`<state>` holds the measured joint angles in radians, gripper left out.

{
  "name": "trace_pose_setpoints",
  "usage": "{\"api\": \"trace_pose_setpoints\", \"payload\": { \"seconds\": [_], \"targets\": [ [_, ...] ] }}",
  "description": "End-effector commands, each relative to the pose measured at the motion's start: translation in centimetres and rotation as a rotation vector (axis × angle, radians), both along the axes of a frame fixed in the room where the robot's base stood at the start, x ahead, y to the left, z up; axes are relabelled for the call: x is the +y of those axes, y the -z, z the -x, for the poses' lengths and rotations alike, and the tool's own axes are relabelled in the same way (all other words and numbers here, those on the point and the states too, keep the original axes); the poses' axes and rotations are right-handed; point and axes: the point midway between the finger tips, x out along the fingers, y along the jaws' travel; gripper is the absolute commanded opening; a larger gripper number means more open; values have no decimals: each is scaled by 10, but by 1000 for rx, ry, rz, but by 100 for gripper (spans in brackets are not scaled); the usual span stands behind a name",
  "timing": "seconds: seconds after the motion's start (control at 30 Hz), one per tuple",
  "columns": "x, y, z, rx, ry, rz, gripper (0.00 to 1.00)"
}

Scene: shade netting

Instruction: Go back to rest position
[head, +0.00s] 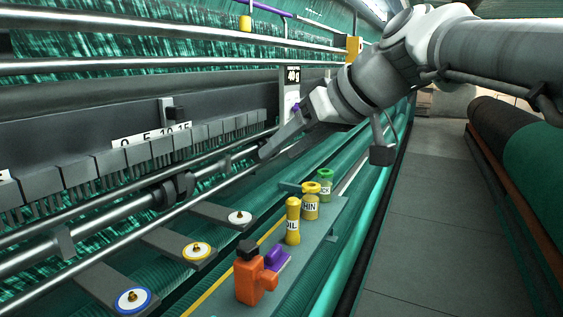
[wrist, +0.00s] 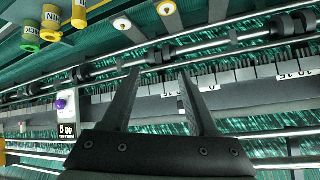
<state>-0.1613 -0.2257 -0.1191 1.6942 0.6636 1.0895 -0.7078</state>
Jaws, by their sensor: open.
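My gripper (head: 281,139) is at the end of my arm, which reaches in from the upper right in the head view. It hangs in front of the machine's metal rails, above the green netting. In the wrist view, my gripper's two fingers (wrist: 158,88) are spread apart with nothing between them. The fingers point toward a rail and a row of grey blocks with a number scale. The gripper touches no loose object that I can make out.
A narrow shelf (head: 317,243) holds an orange bottle (head: 255,281), a purple item (head: 277,259), a yellow OIL bottle (head: 292,221) and two more labelled containers. Round discs sit on grey arms (head: 157,238) at the left. A clear walkway (head: 425,210) runs at right, beside large rolls (head: 530,155).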

Motion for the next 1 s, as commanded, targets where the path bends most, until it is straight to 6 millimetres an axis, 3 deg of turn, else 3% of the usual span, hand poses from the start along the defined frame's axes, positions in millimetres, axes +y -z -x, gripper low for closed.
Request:
{"api": "trace_pose_setpoints", "payload": {
  "seconds": [0.4, 0.6, 0.8, 1.0],
  "targets": [
    [-89, 146, 116, 241, 432, 199, 60],
    [-120, 201, 159, 284, 587, 280, 60],
    [-133, 222, 175, 291, 650, 314, 60],
    [-134, 223, 176, 294, 654, 316, 60]
  ]
}}
